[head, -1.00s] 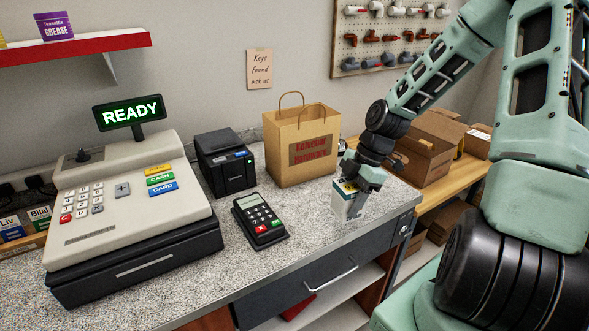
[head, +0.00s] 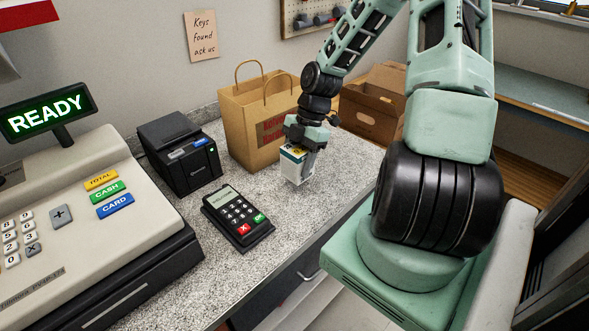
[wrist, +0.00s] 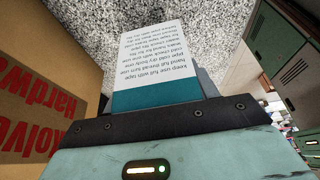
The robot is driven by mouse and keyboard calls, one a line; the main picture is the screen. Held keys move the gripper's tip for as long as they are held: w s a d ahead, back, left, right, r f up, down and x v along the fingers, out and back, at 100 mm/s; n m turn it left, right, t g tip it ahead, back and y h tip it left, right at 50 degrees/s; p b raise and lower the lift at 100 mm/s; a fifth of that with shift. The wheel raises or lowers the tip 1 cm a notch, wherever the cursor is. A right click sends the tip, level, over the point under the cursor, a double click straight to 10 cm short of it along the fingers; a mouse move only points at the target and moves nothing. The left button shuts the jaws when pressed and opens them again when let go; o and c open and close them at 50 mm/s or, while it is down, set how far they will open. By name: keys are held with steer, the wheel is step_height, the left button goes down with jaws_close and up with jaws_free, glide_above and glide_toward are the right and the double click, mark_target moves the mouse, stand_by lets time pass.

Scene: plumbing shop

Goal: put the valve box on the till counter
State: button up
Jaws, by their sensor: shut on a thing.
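The valve box (head: 297,167) is a small white box with a dark teal and yellow top. It is upright in my gripper (head: 307,150), low over the till counter (head: 290,222), right of the card reader. I cannot tell whether its base touches the counter. In the wrist view the box (wrist: 168,62) shows a white printed label and a teal band, with speckled counter behind it. My gripper is shut on the box; its fingertips are mostly hidden in the wrist view.
A paper bag (head: 251,127) stands just behind and left of the box. The card reader (head: 238,218), a black printer (head: 180,155) and the till (head: 75,205) stand further left. The counter's front edge is close by; bare counter lies right of the box. A cardboard box (head: 372,103) sits beyond.

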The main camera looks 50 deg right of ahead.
steer(key=shift+f, duration=1.9)
steer(key=shift+f, duration=0.1)
steer(key=o, duration=1.3)
